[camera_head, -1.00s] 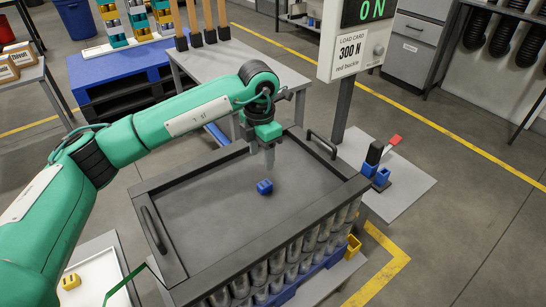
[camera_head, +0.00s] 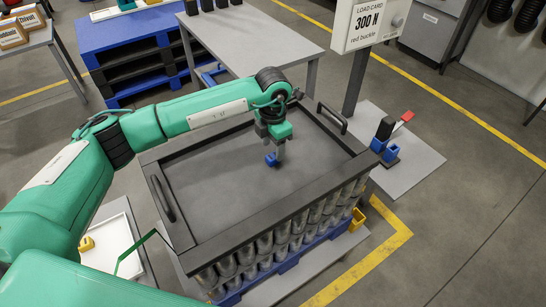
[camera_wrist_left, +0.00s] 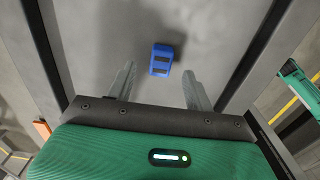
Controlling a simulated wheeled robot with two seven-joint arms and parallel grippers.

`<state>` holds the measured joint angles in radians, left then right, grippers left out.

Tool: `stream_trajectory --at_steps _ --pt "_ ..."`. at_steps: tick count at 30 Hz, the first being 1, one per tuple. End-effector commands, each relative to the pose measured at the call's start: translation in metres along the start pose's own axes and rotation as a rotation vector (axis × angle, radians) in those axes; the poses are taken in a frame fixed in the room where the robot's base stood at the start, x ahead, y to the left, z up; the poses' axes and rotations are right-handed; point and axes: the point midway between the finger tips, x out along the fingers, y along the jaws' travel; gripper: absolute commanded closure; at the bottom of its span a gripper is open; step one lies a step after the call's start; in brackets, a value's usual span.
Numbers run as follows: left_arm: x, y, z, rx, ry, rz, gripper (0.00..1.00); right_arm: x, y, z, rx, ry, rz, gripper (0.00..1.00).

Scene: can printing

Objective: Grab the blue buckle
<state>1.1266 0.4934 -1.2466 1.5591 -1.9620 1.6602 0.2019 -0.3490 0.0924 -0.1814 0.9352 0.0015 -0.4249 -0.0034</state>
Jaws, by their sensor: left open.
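The blue buckle (camera_head: 271,159) lies on the dark grey tray top (camera_head: 215,190), toward its far right part. My left gripper (camera_head: 274,153) is over the tray, pointing down close to the buckle. In the left wrist view the gripper (camera_wrist_left: 158,85) is open, and the buckle (camera_wrist_left: 163,60) shows just ahead of the fingertips, between their lines. Neither finger touches it there. In the head view a finger hides part of the buckle. My right gripper is not in view.
The tray has raised dark rims and handles, and rows of cans (camera_head: 270,243) stand under it. A post with a load card sign (camera_head: 367,22) rises behind. A stand with a red lever (camera_head: 403,118) is at right. A white tray (camera_head: 112,245) with a yellow piece is at left.

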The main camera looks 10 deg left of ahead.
Motion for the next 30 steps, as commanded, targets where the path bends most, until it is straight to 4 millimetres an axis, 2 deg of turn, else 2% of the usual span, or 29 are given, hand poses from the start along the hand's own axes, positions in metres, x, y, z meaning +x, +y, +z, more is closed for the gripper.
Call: stream_trajectory --at_steps 6,13,14,21,30 --pt "0.031 -0.002 -0.001 -0.001 0.002 -0.001 0.47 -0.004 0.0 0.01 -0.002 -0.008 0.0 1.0" --pt "0.037 -0.001 0.0 0.0 0.001 0.0 0.47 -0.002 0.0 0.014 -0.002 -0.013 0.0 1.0" --pt "0.037 -0.001 0.0 0.0 0.001 0.0 0.49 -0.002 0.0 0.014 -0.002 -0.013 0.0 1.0" --pt "0.036 -0.001 0.0 0.0 0.001 0.0 0.95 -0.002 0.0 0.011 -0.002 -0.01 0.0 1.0" --pt "0.035 -0.001 0.0 0.0 0.0 0.0 0.96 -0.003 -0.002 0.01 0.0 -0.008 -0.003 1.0"
